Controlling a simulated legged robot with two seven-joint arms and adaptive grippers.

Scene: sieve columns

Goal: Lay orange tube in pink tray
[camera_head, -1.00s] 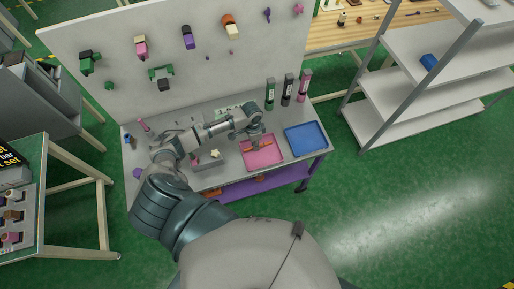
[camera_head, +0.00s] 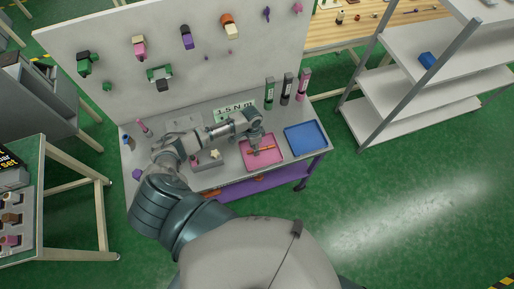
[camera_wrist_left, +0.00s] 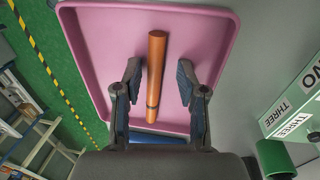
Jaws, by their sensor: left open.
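The pink tray (camera_head: 273,160) lies on the grey workbench, left of a blue tray. The orange tube (camera_head: 264,149) lies inside the pink tray. In the left wrist view the orange tube (camera_wrist_left: 155,60) runs lengthwise over the tray floor, with the pink tray (camera_wrist_left: 95,35) around it. My left gripper (camera_head: 257,151) is over the pink tray, close to the tube. In the left wrist view my left gripper (camera_wrist_left: 159,72) is open, with a finger on either side of the tube and a gap on both sides. My right gripper is not in view.
The blue tray (camera_head: 306,139) sits right beside the pink one. Green, dark and pink bottles (camera_head: 287,90) stand behind the trays. A pegboard (camera_head: 180,60) rises at the back.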

